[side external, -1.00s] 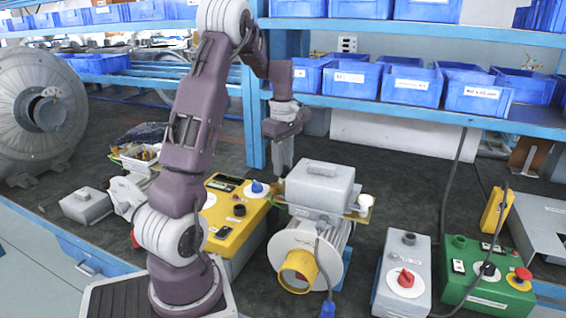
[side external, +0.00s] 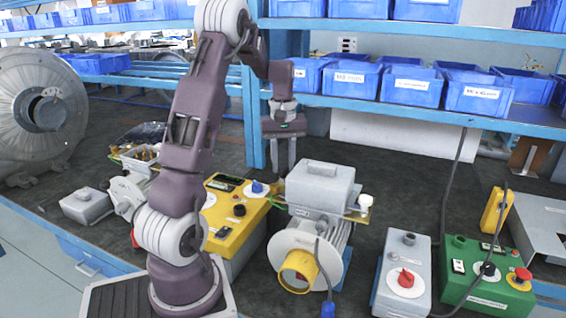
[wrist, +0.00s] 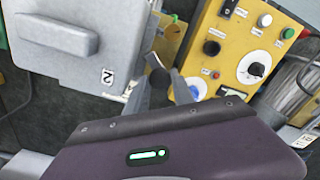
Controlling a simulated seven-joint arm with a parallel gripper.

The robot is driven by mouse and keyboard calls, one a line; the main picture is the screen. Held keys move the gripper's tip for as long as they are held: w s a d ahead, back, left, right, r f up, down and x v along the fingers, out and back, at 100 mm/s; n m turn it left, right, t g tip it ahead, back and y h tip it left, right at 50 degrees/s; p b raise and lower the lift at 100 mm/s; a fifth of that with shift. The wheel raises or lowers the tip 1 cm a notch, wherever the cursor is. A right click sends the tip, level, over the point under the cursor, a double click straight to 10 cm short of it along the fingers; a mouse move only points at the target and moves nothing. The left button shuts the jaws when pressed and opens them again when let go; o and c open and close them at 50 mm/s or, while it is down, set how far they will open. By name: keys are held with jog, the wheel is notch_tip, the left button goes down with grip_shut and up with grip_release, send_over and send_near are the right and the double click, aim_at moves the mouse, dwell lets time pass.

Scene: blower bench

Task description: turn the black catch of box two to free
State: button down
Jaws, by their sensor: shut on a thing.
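Box two is the grey box (wrist: 75,40) marked "2" at upper left in the wrist view. In the side view it appears to be the grey box (side external: 320,187) on the motor-like unit. The black catch (wrist: 153,60) shows as a small dark piece just right of box two, at the fingertips. My gripper (wrist: 163,72) is shut on the catch, its fingers slightly apart around it. In the side view my gripper (side external: 284,174) points down at the rear left edge of the box.
A yellow control box (side external: 235,215) with a blue knob (wrist: 190,92) stands close left of the gripper in the side view. A white knob (side external: 365,201) is at the box's right. Grey (side external: 403,255) and green (side external: 480,275) control boxes stand further right. Blue bins (side external: 405,86) line the shelf behind.

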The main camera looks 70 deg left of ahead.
jog(key=m, duration=0.4)
jog(key=shift+m, duration=0.3)
jog(key=m, duration=0.4)
jog(key=shift+m, duration=0.3)
jog(key=c, duration=1.1)
grip_release()
